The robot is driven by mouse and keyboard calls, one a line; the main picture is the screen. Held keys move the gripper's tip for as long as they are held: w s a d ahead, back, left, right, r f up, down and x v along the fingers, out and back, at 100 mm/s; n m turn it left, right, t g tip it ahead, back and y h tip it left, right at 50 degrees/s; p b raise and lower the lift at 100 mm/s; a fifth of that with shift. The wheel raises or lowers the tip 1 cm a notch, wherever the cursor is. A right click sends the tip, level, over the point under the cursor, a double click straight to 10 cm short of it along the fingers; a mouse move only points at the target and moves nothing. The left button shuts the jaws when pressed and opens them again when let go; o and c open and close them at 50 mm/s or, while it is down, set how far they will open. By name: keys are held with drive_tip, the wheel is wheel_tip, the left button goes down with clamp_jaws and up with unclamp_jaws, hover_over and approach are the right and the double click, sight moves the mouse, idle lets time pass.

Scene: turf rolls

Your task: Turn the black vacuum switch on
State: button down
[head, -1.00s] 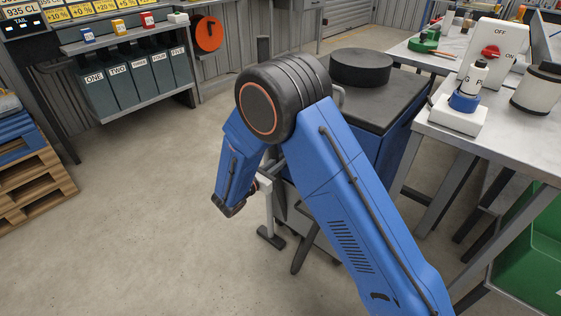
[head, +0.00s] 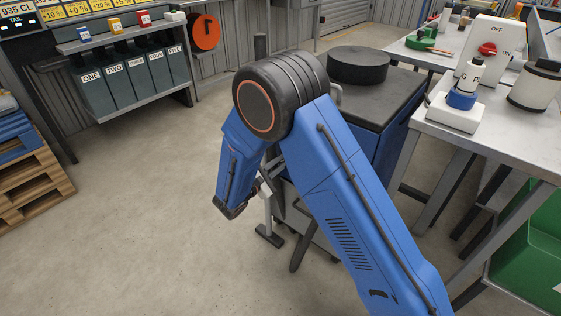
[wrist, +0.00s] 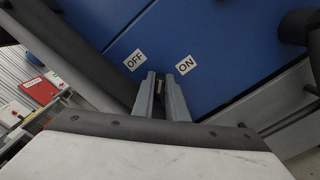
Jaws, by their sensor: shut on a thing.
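In the wrist view, a blue panel (wrist: 225,40) carries a white OFF label (wrist: 134,60) and a white ON label (wrist: 186,66). My gripper (wrist: 161,82) points at the panel between and just below the two labels. Its two grey fingers are close together, shut on the small, dark black vacuum switch (wrist: 160,94). The fingers hide most of the switch, so I cannot tell its exact angle. In the head view, my blue arm bends down in front of a blue cabinet (head: 376,140), and my fingertips are not visible there.
The cabinet has a dark top with a round black disc (head: 358,65). At right, a metal table (head: 500,135) holds a white box with a red OFF/ON knob (head: 487,49) and bottles. A pallet (head: 35,185) stands at left. The floor at left centre is clear.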

drive_tip(key=shift+s+d+f+m, duration=0.1)
drive_tip(key=shift+f+m, duration=0.15)
drive_tip(key=shift+m, duration=1.1)
drive_tip(key=shift+s+d+f+m, duration=0.1)
drive_tip(key=shift+f+m, duration=0.1)
drive_tip(key=shift+m, duration=1.2)
drive_tip(key=shift+s+f+m, duration=0.1)
drive_tip(key=shift+f+m, duration=0.15)
drive_tip(key=shift+m, duration=1.1)
drive_tip(key=c, duration=1.8)
unclamp_jaws()
drive_tip(key=shift+o, duration=0.2)
drive_tip(key=v, duration=1.7)
drive_tip(key=shift+s+a, duration=0.1)
drive_tip(key=shift+a, duration=0.05)
